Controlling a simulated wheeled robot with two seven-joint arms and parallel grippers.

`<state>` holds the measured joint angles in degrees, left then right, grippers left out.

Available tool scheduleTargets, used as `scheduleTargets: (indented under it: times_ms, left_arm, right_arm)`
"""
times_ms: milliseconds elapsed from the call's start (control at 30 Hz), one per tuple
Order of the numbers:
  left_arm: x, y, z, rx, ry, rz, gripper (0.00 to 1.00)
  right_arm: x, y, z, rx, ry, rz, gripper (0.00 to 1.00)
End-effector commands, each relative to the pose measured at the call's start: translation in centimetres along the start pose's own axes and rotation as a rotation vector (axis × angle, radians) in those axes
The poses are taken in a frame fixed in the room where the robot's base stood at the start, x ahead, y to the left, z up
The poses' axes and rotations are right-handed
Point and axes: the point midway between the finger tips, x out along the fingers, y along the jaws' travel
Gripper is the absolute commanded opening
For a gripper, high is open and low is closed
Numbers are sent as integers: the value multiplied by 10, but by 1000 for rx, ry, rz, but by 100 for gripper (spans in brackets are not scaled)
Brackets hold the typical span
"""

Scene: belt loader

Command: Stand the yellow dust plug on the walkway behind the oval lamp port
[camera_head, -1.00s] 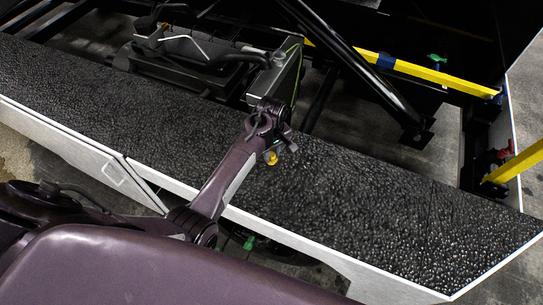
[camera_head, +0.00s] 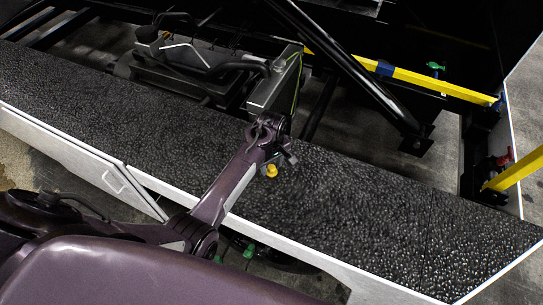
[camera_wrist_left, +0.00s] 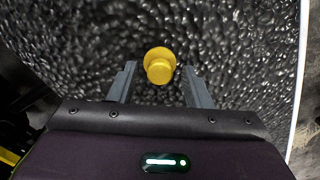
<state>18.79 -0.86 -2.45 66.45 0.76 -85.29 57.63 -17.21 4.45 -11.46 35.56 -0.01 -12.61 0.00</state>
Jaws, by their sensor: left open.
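The yellow dust plug (camera_head: 271,171) stands on the black textured walkway (camera_head: 340,205), close beside my left gripper (camera_head: 284,160). In the left wrist view the plug (camera_wrist_left: 159,65) sits just beyond and between the two grey fingertips of my left gripper (camera_wrist_left: 158,78). The fingers are spread apart and neither clearly touches the plug. I cannot make out the oval lamp port in these frames. My right gripper is not in view.
A white edge borders the walkway (camera_wrist_left: 297,80). Behind the walkway are a dark machine block (camera_head: 190,62), a black diagonal strut (camera_head: 345,65) and a yellow bar (camera_head: 440,80). The right part of the walkway is clear.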

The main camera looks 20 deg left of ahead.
Motion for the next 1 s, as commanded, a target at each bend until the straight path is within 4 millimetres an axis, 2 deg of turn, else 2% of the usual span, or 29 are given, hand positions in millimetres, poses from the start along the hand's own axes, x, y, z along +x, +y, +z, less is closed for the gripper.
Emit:
scheduleTargets:
  times_ms: [400,500,700,1000]
  left_arm:
    - [-82,1,0,1,3,5,45]
    - [-96,1,-1,0,2,3,45]
    - [-111,0,0,0,1,1,45]
    - [-113,0,0,0,0,1,45]
  right_arm:
    - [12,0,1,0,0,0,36]
    - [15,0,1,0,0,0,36]
    - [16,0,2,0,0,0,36]
    - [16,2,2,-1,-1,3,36]
